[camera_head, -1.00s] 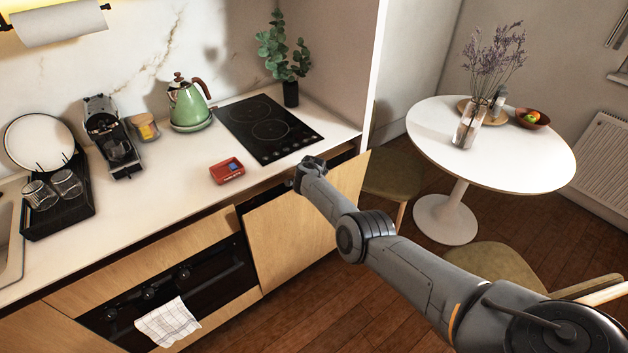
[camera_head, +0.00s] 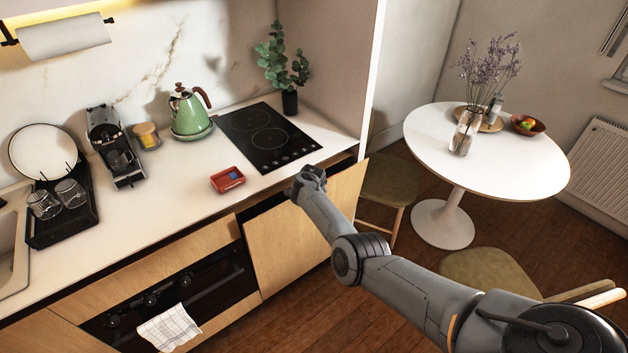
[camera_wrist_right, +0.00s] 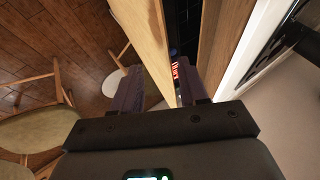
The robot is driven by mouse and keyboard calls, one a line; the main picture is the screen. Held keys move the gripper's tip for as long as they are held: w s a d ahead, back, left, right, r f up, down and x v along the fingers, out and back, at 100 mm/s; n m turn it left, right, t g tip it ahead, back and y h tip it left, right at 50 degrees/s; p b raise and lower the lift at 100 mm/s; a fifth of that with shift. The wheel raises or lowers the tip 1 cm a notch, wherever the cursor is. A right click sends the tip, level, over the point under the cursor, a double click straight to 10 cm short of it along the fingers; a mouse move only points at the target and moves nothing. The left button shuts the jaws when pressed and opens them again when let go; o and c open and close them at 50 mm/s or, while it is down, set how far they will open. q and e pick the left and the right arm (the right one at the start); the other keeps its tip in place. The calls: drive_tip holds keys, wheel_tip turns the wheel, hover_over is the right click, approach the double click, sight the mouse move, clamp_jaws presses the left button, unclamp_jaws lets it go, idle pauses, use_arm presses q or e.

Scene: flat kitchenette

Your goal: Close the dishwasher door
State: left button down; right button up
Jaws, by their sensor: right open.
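The dishwasher door (camera_head: 287,248) is a light wood panel under the counter, right of the oven, in the head view. It stands slightly ajar, tilted out at the top with a dark gap behind its upper edge. My right gripper (camera_head: 309,178) is at this top edge, just below the counter front. In the right wrist view the door's edge (camera_wrist_right: 147,35) runs down between the two open fingers of the gripper (camera_wrist_right: 160,88), and red lit marks show in the dark gap. I cannot tell whether a finger touches the door. My left gripper is not in view.
The counter (camera_head: 165,205) overhangs close above the gripper and bears a red tray (camera_head: 227,180) and a black hob (camera_head: 268,138). The oven (camera_head: 170,300) with a towel is left of the door. A chair (camera_head: 385,190) and round table (camera_head: 500,165) stand to the right.

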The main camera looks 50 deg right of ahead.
drive_tip(key=p+v, duration=0.2)
drive_tip(key=v, duration=0.5)
drive_tip(key=shift+s+a+r+p, duration=0.15)
drive_tip(key=shift+a+r+p, duration=0.05)
drive_tip(key=shift+p, duration=0.2)
